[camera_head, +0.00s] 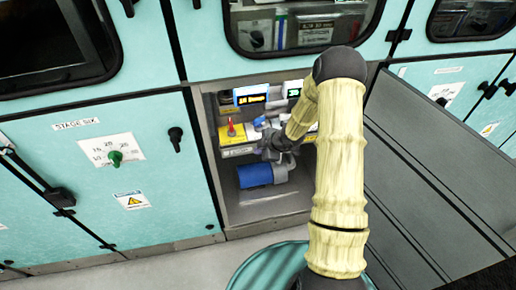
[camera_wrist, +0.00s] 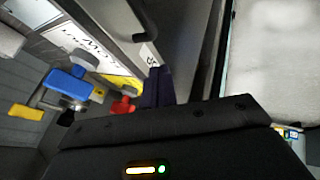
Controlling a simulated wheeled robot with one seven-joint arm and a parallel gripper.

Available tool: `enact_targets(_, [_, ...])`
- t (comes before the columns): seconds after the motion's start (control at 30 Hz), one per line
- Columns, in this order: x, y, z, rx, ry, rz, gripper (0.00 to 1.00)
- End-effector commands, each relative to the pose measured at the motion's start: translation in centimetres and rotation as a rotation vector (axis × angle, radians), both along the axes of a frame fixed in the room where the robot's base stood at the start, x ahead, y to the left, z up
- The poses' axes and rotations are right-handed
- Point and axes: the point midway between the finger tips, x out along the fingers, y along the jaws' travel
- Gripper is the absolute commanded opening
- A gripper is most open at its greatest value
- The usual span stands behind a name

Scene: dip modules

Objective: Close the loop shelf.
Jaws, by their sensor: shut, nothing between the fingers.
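The loop shelf seems to be the ledge (camera_head: 238,152) inside the open bay, with a yellow block and a red knob on it. I cannot tell how far out it stands. In the wrist view a tilted white lettered strip (camera_wrist: 75,38) lies beside blue, yellow and red handles; its words are hard to read. My gripper (camera_head: 277,147) is inside the bay at the ledge's front, shut and empty. Its fingertips are small and partly hidden by my arm, so contact with the shelf is unclear.
A blue cylinder (camera_head: 255,175) lies below the ledge. Two small lit displays (camera_head: 251,95) stand above it. A grey panel (camera_head: 425,190) slopes out to the right of the bay. Closed teal cabinets (camera_head: 140,185) flank it on the left.

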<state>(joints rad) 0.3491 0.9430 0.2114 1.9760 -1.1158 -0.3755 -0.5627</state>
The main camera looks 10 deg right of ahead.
Motion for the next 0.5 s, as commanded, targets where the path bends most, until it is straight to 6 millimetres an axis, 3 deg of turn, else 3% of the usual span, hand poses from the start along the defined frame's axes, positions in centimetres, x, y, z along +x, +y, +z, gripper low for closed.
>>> enact_targets(0.03, [-0.3,-0.7,1.5,-0.002,-0.006,-0.004,0.0])
enact_targets(0.3, [-2.9,-2.7,5.8,-0.003,-0.003,-0.003,0.0])
enact_targets(0.5, [-4.2,-3.4,7.6,-0.001,0.0,0.0,0.0])
